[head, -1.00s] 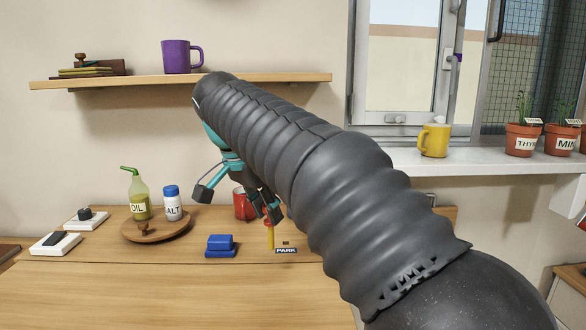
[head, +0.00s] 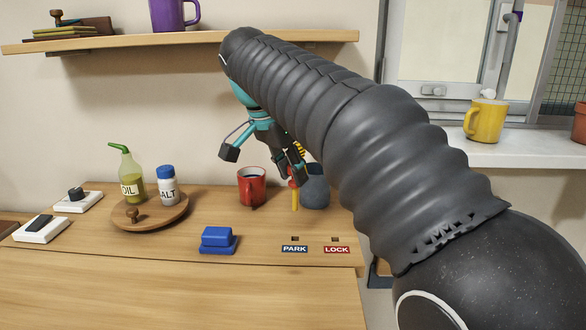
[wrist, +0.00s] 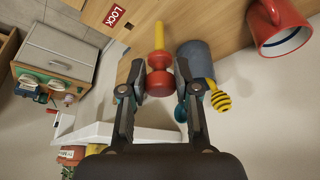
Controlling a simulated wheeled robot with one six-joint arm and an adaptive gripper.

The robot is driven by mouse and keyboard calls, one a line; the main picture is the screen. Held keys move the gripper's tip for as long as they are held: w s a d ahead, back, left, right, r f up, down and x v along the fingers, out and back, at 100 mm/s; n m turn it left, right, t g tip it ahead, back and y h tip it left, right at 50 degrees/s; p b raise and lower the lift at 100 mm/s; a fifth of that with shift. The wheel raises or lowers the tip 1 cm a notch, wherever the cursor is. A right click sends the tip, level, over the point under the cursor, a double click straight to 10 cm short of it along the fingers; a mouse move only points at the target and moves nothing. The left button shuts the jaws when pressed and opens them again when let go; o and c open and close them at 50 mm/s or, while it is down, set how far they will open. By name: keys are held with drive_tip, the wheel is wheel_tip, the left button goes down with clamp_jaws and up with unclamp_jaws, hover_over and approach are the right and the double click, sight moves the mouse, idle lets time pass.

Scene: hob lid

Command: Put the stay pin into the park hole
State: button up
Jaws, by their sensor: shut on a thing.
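The stay pin has a red knob and a yellow shank (head: 295,201). In the wrist view the red knob (wrist: 160,83) sits between the fingers. My gripper (wrist: 160,78) is shut on the knob, with the yellow shank pointing away from the palm. In the head view my gripper (head: 295,174) holds the pin upright, shank down, above the worktop. The park hole (head: 294,239) is a small dark opening just behind the blue PARK label, lower in the picture than the pin. The shank tip appears apart from the hole.
A second hole (head: 335,239) lies behind the red LOCK label (head: 337,250). A red mug (head: 251,187) and a grey-blue pot (head: 316,188) with a yellow dipper stand close to the pin. A blue block (head: 217,239) lies left of PARK. A round tray (head: 170,214) carries bottles.

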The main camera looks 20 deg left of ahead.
drive_tip(key=shift+f+b, duration=2.15)
drive_tip(key=shift+f, duration=0.75)
drive_tip(key=shift+f+b, duration=1.85)
drive_tip(key=shift+f, duration=1.6)
idle(0.3)
drive_tip(key=o, duration=1.1)
drive_tip(key=v, duration=1.2)
